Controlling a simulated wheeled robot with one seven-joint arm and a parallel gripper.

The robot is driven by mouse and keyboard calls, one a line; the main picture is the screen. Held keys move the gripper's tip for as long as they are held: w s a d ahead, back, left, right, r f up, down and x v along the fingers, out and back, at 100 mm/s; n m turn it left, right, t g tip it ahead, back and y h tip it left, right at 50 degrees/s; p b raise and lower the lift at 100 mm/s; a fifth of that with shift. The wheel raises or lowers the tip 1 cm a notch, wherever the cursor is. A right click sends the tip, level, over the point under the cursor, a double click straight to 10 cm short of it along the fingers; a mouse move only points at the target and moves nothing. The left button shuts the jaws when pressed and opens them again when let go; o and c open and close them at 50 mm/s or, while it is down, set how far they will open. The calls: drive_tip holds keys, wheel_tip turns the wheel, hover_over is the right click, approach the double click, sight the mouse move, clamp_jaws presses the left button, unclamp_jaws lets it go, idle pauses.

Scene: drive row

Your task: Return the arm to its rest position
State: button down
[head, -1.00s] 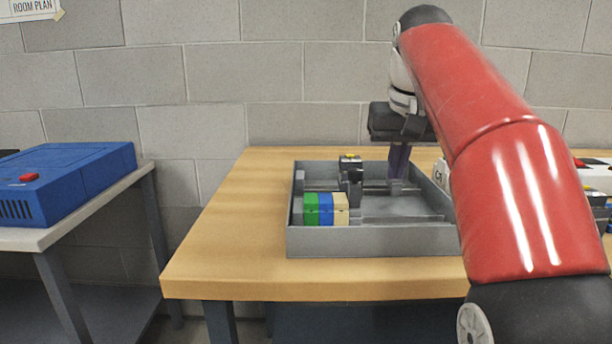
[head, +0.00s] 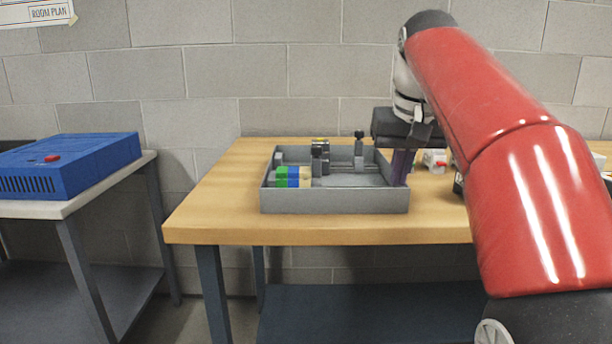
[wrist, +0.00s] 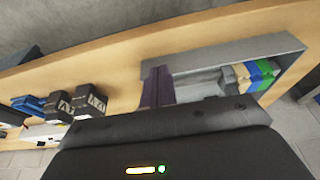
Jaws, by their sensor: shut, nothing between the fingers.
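My red arm reaches in from the right side of the head view. My gripper (head: 402,168) points down at the right wall of a grey tray (head: 335,201) on the wooden table. Its purple fingers are together with nothing between them; they also show in the wrist view (wrist: 157,88). In the head view the fingers overlap the tray's right edge; I cannot tell whether they touch it. In the tray are green, blue and tan blocks (head: 293,176) in a row at the left, and dark clamp-like parts on rails.
A blue box (head: 70,165) with a red button stands on a separate table at the left, with a gap between the tables. Black boxes (wrist: 90,102) and blue items (wrist: 28,104) lie on the wooden table outside the tray. A block wall stands behind.

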drive_tip(key=s+f+t, duration=0.2)
drive_tip(key=s+f, duration=2)
drive_tip(key=f, duration=0.3)
drive_tip(key=shift+s+f, duration=0.2)
drive_tip(key=shift+f, duration=0.05)
